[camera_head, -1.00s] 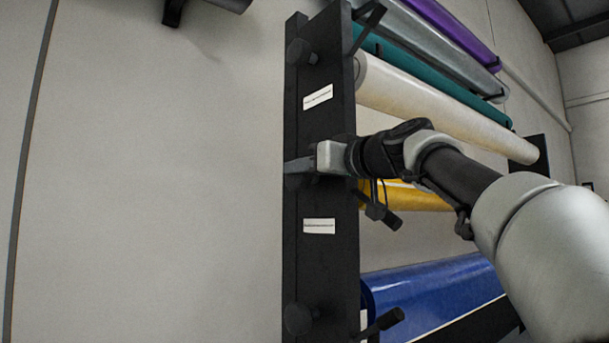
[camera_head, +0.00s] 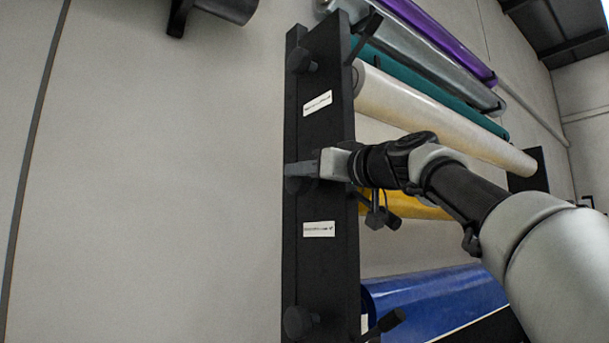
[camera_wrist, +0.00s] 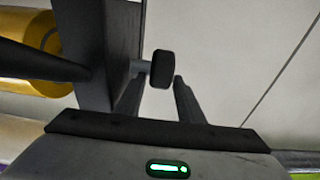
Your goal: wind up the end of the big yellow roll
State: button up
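The yellow roll (camera_head: 412,207) lies on the black rack, partly hidden behind my arm in the head view. Its gold-yellow end (camera_wrist: 30,40) shows at the upper left of the wrist view. A dark knob (camera_wrist: 161,68) on a short grey shaft sticks out from the side of the rack post, level with this roll. My gripper (camera_wrist: 159,82) is open, with its fingertips on either side of the knob in the wrist view. I cannot tell whether they touch it. In the head view my gripper (camera_head: 303,170) reaches across the post and partly covers this knob.
The black post (camera_head: 325,265) carries similar knobs above (camera_head: 300,60) and below (camera_head: 298,320). A white roll (camera_head: 440,120) lies above the yellow one, a blue roll (camera_head: 430,300) below. Dark rods jut from the rack near my arm.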

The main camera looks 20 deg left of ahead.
jog(key=b+v, duration=0.7)
jog(key=v, duration=0.9)
jog(key=shift+s+d, duration=0.25)
jog(key=shift+g+h, duration=0.3)
jog(key=shift+h, duration=0.4)
jog(key=p+x, duration=0.5)
jog(key=r+p+x, duration=0.1)
jog(key=p+x, duration=0.4)
jog(key=x, duration=0.1)
jog(key=r+p+x, duration=0.1)
jog(key=p+x, duration=0.4)
jog(key=x, duration=0.1)
jog(key=shift+w+a+r, duration=0.1)
jog(key=shift+a+r, duration=0.1)
